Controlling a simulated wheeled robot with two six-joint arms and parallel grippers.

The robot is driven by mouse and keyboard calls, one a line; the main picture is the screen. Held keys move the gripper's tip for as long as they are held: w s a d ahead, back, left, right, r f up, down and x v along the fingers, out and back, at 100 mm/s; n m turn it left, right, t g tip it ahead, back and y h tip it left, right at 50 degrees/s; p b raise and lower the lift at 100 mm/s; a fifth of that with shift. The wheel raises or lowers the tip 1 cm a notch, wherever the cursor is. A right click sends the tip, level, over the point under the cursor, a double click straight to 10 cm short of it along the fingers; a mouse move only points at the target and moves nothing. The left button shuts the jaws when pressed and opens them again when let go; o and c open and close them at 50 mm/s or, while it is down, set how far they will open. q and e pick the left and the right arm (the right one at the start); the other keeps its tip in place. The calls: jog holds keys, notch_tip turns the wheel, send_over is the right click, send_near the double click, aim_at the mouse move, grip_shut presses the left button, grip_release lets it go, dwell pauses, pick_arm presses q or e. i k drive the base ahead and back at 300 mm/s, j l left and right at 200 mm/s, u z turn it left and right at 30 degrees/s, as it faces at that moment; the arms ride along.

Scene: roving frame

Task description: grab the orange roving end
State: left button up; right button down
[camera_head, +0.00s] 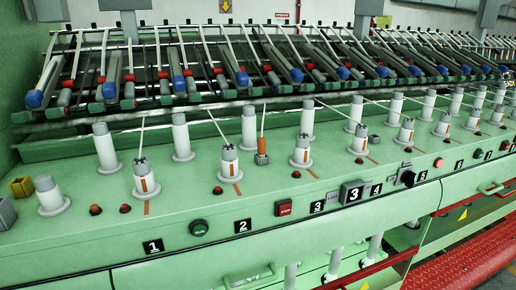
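A thin orange upright piece (262,128) stands on the green deck of the roving frame (110,232), between positions 2 and 3. It rises from a small grey block (261,159) with a reddish top. Whether this piece is the orange roving end I cannot tell. Short orange strips also show on the grey-white spindle tops, such as one near plate 1 (147,184) and one near plate 2 (232,169). Neither of my grippers is in view.
White spindles (105,147) stand in two rows along the deck. Behind them are slanted rollers with blue ends (34,98). Buttons, including a red one (283,208), and number plates line the front. A red grating (462,272) lies at lower right.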

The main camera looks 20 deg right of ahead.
aim_at(261, 141)
jog(key=i+l+u, duration=0.1)
jog(key=l, duration=0.45)
jog(key=i+l+u, duration=0.1)
jog(key=l, duration=0.45)
jog(key=i+l+u, duration=0.15)
jog(key=l, duration=0.4)
